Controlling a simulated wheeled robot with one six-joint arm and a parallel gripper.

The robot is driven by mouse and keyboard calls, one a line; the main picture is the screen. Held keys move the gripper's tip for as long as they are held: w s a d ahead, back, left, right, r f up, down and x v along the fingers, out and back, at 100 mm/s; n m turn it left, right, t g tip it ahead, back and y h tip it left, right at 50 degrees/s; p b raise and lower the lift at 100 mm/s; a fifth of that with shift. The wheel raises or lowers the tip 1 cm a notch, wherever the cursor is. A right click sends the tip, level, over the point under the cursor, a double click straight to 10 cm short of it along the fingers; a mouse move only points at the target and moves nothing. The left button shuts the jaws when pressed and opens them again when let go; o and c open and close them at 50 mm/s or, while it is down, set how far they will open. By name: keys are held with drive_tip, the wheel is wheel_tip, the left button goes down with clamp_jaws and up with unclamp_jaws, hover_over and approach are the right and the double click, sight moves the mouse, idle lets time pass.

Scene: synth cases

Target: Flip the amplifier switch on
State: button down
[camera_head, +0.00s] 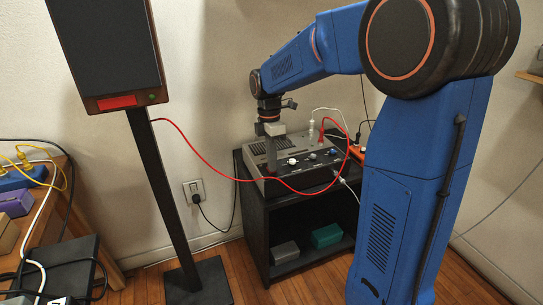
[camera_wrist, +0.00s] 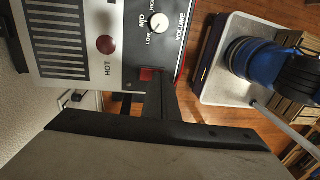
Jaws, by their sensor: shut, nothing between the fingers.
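The amplifier (camera_head: 300,172) is a grey box with a dark control strip of knobs, standing on a black shelf unit (camera_head: 253,218). My gripper (camera_head: 271,170) points down at the left part of its top and looks shut and empty. In the wrist view the amplifier panel (camera_wrist: 82,72) fills the upper left, with a round dark red lamp or button (camera_wrist: 105,44) marked HOT and a white knob (camera_wrist: 154,24) near VOLUME. A small red switch (camera_wrist: 148,74) sits by the panel's edge, close to a dark finger part. I cannot tell its position or whether the finger touches it.
A speaker (camera_head: 105,45) on a black stand (camera_head: 160,190) is at left. A red cable (camera_head: 215,170) sags from it across the amplifier's front. A cluttered wooden table (camera_head: 52,215) is at far left. A wall socket (camera_head: 194,191) is behind.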

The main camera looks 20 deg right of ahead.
drive_tip(key=shift+f, duration=0.1)
drive_tip(key=shift+s+f, duration=0.1)
idle(0.4)
drive_tip(key=shift+w, duration=0.8)
drive_tip(key=shift+r, duration=0.2)
drive_tip(key=shift+r, duration=0.1)
drive_tip(key=shift+r, duration=0.25)
wheel_tip(320, 180, up, 13)
drive_tip(key=w, duration=0.1)
drive_tip(key=shift+w, duration=0.35)
